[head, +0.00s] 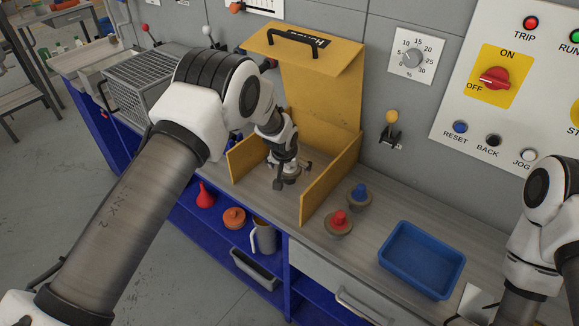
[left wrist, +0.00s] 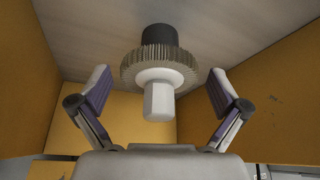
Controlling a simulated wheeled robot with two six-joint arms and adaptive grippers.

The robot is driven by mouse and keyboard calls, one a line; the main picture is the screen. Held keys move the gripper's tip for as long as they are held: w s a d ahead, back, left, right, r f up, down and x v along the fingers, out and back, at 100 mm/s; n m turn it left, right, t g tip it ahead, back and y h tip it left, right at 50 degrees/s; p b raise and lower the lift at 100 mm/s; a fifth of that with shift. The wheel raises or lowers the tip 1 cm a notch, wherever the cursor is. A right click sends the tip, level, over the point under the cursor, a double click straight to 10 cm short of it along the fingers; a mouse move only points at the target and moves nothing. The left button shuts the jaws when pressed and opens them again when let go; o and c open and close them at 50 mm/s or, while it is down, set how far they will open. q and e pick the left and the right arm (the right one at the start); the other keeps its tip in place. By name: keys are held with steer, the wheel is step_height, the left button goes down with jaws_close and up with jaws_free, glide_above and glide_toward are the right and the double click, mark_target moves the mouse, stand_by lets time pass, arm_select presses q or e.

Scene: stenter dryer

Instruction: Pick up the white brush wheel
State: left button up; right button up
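The white brush wheel (left wrist: 158,100) shows in the left wrist view with a white hub and handle, a ring of grey-brown bristles and a dark cap at its far end. It stands on the bench inside the yellow housing (head: 325,92). My left gripper (head: 287,178) reaches down into that housing. Its two fingers are spread on either side of the wheel in the left wrist view (left wrist: 160,72), with gaps to both sides. In the head view the gripper largely hides the wheel. My right arm is at the right edge; its gripper is not in view.
Yellow side walls flank the left gripper closely. Right of the housing stand a red-topped wheel (head: 339,222) and a blue-topped wheel (head: 359,196). A blue tray (head: 421,259) lies farther right. A wire basket (head: 150,82) is at the left.

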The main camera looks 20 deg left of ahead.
arm_select(q)
steer(key=shift+s, duration=0.1)
steer(key=c, duration=1.3)
steer(key=shift+d, duration=0.1)
